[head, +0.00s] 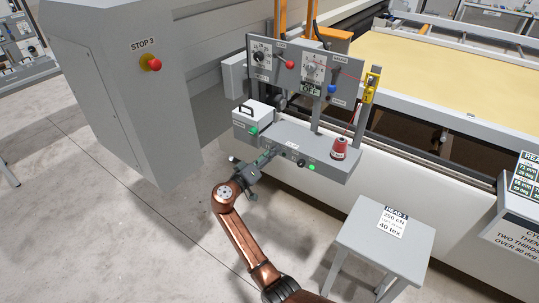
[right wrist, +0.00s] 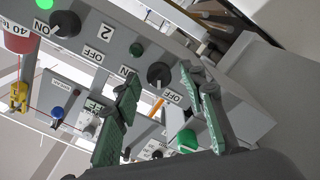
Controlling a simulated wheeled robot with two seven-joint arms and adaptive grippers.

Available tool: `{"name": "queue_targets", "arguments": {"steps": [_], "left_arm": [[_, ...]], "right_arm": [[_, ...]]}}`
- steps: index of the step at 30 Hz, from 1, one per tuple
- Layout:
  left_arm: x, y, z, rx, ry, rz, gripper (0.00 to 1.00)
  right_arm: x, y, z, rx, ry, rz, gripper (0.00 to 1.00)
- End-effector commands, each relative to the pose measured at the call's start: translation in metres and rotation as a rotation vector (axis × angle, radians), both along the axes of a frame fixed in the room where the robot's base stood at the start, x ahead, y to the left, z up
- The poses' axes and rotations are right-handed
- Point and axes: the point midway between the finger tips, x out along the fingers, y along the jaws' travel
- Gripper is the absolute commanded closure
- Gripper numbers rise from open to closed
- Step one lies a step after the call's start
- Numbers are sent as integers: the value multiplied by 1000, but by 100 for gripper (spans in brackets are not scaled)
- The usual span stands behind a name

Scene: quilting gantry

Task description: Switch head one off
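The grey switch box (head: 325,165) carries dark rotary switches. In the right wrist view, one knob (right wrist: 158,73) has ON and OFF labels and a dark green lamp (right wrist: 137,49) close by. Another knob (right wrist: 65,22), also labelled ON and OFF, lies further left, near a bright green lamp (right wrist: 43,4). A "2" label (right wrist: 106,31) sits between the switches. My right gripper (head: 266,156) is at the box's front face. In its wrist view the green fingers (right wrist: 160,76) are apart, with the nearer knob showing between their tips; contact cannot be told. My left gripper is out of view.
A red thread cone (head: 339,149) stands on the box. An upright panel (head: 305,70) with dials and levers rises behind. A red stop button (head: 154,64) is on the cabinet at left. A grey stool (head: 385,240) with a HEAD 1 card stands at right.

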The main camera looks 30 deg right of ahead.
Motion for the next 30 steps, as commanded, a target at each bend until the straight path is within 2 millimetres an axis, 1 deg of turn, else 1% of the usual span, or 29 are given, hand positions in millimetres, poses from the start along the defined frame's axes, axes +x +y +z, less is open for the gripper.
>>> {"name": "queue_targets", "arguments": {"steps": [6, 10, 14, 21, 24, 30], "left_arm": [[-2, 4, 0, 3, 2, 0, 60], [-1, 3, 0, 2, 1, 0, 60], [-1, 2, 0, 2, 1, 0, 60], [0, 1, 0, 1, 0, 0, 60], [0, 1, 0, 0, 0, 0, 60], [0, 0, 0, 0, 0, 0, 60]], "right_arm": [[0, 1, 1, 0, -1, 1, 62], [-4, 10, 0, 0, -1, 1, 62], [-12, 32, 0, 2, 0, 3, 62], [-32, 78, 0, 2, 0, 1, 62], [-39, 93, 0, 2, 0, 1, 62], [-45, 109, 0, -1, 0, 1, 62]]}}
